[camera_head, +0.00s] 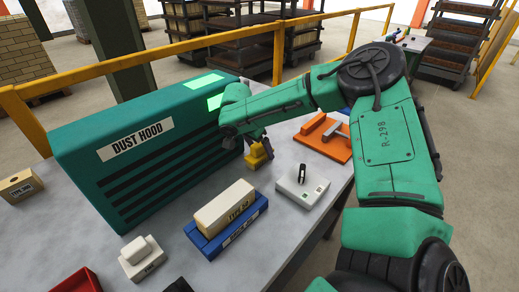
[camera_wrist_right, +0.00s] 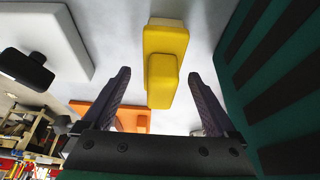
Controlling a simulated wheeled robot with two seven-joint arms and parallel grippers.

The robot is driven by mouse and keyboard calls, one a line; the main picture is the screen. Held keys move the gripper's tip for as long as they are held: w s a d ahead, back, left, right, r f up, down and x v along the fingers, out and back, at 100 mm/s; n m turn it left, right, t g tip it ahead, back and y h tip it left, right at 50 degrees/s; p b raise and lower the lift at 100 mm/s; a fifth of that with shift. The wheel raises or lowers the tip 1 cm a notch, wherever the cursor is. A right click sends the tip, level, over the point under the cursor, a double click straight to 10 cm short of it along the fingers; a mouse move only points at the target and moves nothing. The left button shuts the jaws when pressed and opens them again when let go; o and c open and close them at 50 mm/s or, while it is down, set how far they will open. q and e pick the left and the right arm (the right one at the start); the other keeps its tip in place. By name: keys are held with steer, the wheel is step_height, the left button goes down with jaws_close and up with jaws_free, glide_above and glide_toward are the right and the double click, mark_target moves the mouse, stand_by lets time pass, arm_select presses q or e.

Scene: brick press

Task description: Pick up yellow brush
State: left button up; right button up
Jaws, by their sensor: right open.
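The yellow brush (camera_head: 258,154) lies on the grey table, right of the dust hood. In the right wrist view, the brush (camera_wrist_right: 165,55) shows as a yellow block with a raised yellow grip and a pale strip at its far end. My right gripper (camera_head: 256,140) is right at the brush in the head view and hides part of it. In the right wrist view its two dark fingers (camera_wrist_right: 160,74) are spread, with the brush's grip lined up between them and a gap on each side. I see no grip on the brush.
The green dust hood (camera_head: 140,139) stands close left of my right gripper. A white box with a black knob (camera_head: 302,186), an orange fixture (camera_head: 325,139) and a blue tray (camera_head: 228,235) holding a pale brick (camera_head: 225,207) are nearby. A white block (camera_head: 142,258) sits at the front.

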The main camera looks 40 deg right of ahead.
steer(key=shift+d+f, duration=0.1)
steer(key=shift+f, duration=0.1)
steer(key=shift+r, duration=0.1)
jaws_close()
step_height(320, 180, up, 20)
steer(key=shift+b, duration=0.4)
